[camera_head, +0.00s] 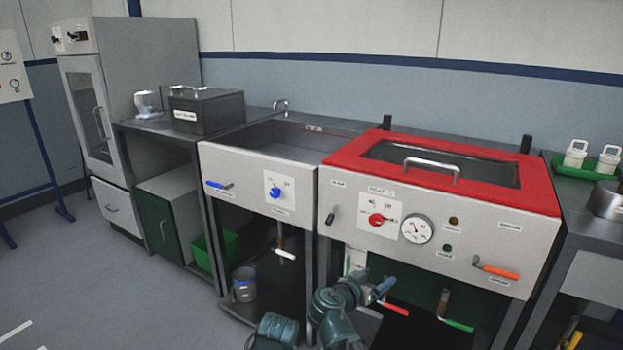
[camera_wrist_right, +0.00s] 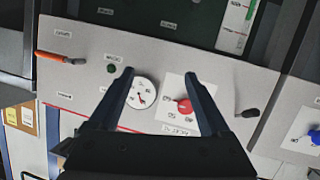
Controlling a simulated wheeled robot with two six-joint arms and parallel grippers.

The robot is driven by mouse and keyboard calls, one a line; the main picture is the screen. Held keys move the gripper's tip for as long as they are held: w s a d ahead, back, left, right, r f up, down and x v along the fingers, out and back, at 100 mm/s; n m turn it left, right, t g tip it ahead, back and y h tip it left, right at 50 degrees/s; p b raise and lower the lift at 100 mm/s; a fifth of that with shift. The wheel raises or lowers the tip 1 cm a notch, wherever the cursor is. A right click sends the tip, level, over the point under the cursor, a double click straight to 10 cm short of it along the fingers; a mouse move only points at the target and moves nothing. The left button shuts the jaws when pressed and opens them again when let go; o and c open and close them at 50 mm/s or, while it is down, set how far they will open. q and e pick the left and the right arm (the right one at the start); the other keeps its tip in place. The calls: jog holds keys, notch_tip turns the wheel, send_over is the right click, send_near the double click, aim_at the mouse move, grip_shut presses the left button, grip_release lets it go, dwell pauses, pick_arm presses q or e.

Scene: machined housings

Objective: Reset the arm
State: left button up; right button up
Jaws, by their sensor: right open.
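My right arm, teal, comes up from the bottom of the head view. Its gripper (camera_head: 384,287) is in front of the lower part of the red-topped machine (camera_head: 440,255). In the right wrist view the two dark fingers of my right gripper (camera_wrist_right: 159,75) are apart with nothing between them. The machine's panel shows upside down there, with the gauge (camera_wrist_right: 142,93) and red knob (camera_wrist_right: 185,106) beyond the fingers. I see no contact with the panel. My left gripper is not in view.
Several levers stick out from the machine, including an orange one (camera_head: 497,270) at right and a green-tipped one (camera_head: 457,324) below. A sink unit (camera_head: 245,165) stands to the left. A green tray (camera_head: 566,170) holds white containers at right. Open floor (camera_head: 110,290) lies at left.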

jog(key=s+f+n+g+y, duration=0.5)
jog(key=s+f+g+y, duration=0.25)
jog(key=s+f, duration=0.55)
jog(key=s+a+f+n+g+y, duration=0.1)
jog(key=s+a+n+g, duration=0.2)
jog(key=a, duration=0.4)
jog(key=s+a+f+n, duration=0.1)
jog(key=s+a+n, duration=0.2)
jog(key=s+a, duration=0.3)
notch_tip(320, 180, up, 30)
jog(key=w+a+p, duration=0.1)
jog(key=p, duration=2.9)
jog(key=shift+a, duration=0.15)
